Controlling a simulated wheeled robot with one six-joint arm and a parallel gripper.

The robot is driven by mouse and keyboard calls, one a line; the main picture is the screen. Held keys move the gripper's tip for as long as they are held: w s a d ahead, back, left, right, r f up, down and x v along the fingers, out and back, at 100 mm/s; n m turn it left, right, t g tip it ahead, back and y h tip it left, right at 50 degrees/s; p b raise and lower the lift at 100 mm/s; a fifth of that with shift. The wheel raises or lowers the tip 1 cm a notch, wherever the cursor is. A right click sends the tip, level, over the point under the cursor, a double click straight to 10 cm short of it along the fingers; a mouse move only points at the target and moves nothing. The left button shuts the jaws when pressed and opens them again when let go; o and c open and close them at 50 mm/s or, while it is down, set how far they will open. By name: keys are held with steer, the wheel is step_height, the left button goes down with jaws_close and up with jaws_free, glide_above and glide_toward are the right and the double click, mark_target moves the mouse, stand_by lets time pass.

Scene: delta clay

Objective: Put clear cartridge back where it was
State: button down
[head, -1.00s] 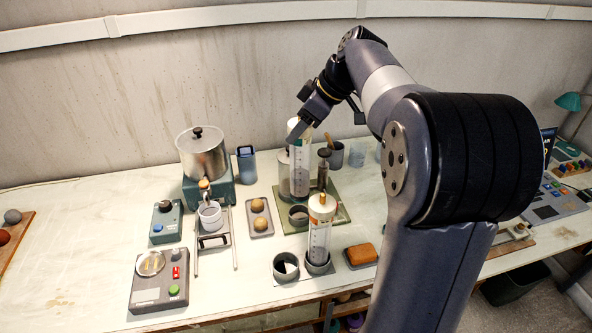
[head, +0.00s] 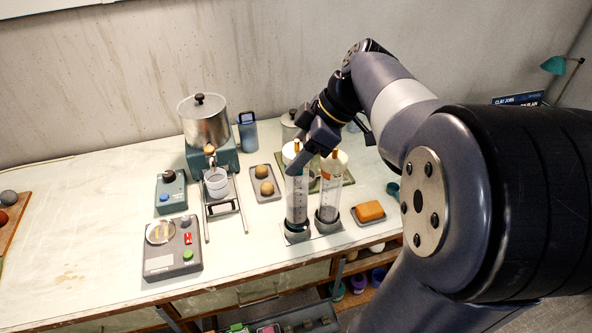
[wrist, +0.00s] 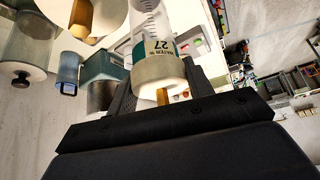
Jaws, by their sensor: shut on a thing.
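The clear cartridge (head: 297,200) is an upright transparent tube with a pale cap and an amber nub. My gripper (head: 294,160) is shut on its top end. Its lower end is at the left dark ring holder (head: 297,234) at the table's front; I cannot tell whether it is fully seated.
An orange block on a tray (head: 369,211) is close on the right. A tray with two balls (head: 264,184) lies to the left. A metal pot on a teal base (head: 206,122), a small stand and control boxes are further left.

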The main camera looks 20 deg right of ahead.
steer(key=shift+f, duration=1.8)
steer(key=shift+f, duration=0.2)
steer(key=c, duration=0.6)
jaws_free()
steer(key=shift+r, duration=0.1)
steer(key=shift+c, duration=0.2)
steer(key=v, duration=1.2)
steer(key=shift+r, duration=0.15)
